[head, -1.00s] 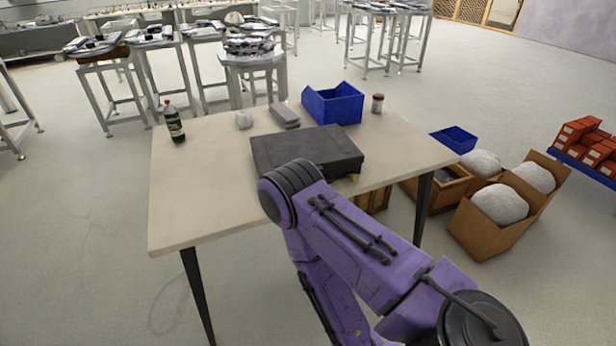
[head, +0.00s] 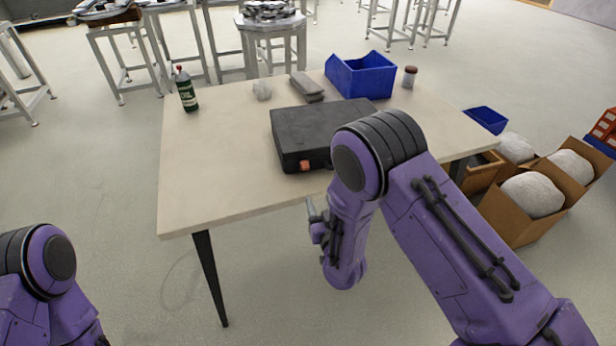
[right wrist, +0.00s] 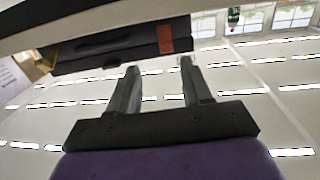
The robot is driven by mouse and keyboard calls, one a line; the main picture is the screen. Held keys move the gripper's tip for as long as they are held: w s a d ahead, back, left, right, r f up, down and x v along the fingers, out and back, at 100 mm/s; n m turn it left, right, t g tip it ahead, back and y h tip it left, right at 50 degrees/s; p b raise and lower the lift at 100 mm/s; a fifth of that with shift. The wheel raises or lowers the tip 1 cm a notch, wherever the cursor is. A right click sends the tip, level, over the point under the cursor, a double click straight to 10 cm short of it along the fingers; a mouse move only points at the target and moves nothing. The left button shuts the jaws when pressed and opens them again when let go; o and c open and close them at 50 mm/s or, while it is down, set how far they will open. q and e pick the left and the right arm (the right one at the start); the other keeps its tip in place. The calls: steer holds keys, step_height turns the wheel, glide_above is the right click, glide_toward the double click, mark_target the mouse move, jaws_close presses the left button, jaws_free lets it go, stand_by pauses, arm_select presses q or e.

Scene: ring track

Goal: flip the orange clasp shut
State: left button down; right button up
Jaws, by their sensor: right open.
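The black case (head: 318,128) lies closed on the table, its front face toward me. The orange clasp (head: 305,166) is on the left part of that face. In the right wrist view, which is upside down, the orange clasp (right wrist: 174,38) shows as a flat orange patch on the case (right wrist: 120,48); I cannot tell whether it is latched. My right gripper (right wrist: 158,68) is open and empty, with the clasp beyond its fingertips. In the head view my right gripper (head: 313,210) is partly hidden by my arm, near the table's front edge. My left gripper is out of view.
A yellow clasp (right wrist: 47,60) juts from the case's other side. On the table (head: 215,185) stand a green bottle (head: 186,90), a blue bin (head: 360,76), a jar (head: 409,77) and a grey block (head: 307,87). The table's left front is clear. Boxes stand on the right.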

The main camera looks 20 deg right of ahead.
mark_target(306, 169)
steer(key=shift+t, duration=0.4)
steer(key=w, duration=0.3)
steer(key=w+r+p, duration=0.1)
steer(key=w, duration=0.3)
steer(key=w+p, duration=0.1)
steer(key=w, duration=0.3)
steer(key=shift+w+d+r, duration=0.1)
steer(key=shift+w+r, duration=0.15)
